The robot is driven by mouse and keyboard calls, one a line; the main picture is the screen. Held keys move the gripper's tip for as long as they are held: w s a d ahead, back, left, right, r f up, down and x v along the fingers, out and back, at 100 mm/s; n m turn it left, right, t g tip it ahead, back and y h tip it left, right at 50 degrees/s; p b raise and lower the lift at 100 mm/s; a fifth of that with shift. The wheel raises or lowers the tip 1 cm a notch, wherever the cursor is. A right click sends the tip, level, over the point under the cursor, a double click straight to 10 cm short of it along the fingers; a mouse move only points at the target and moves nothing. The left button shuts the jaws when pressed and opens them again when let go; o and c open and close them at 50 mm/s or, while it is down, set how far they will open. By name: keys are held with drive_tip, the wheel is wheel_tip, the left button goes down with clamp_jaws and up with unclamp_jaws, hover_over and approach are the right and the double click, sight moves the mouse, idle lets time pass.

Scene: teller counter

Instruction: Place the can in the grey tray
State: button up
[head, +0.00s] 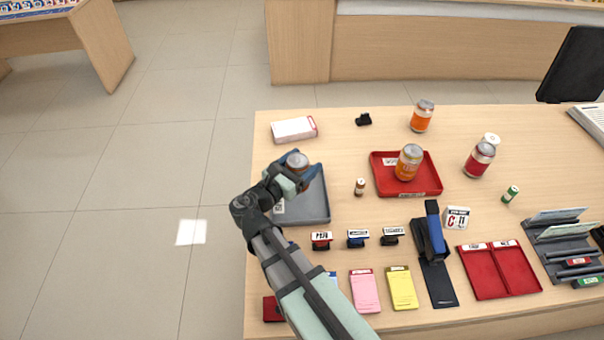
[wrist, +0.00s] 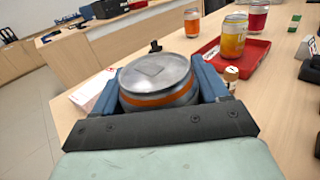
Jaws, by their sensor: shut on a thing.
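My gripper (head: 299,175) is shut on a can (head: 297,160) with a silver top, over the back part of the grey tray (head: 305,209) at the left of the counter. In the wrist view the can (wrist: 158,82) stands upright between the two blue fingers of my gripper (wrist: 158,90), with an orange band on its side. I cannot tell whether its base touches the tray, as my gripper hides it. Part of the tray is hidden by my arm.
A red tray (head: 433,187) with an orange can (head: 408,162) in it stands to the right. Another orange can (head: 422,116) and a red can (head: 480,160) stand farther right. A white box (head: 294,130) lies behind the grey tray. Several stamps, including a red-based one (head: 321,241), stand in front.

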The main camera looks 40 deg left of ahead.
drive_tip(key=shift+f, duration=2.15)
drive_tip(key=shift+f, duration=0.15)
drive_tip(key=o, duration=1.3)
drive_tip(key=shift+o, duration=0.2)
drive_tip(key=shift+s+r, duration=0.2)
drive_tip(key=s, duration=1.1)
drive_tip(key=shift+s, duration=0.3)
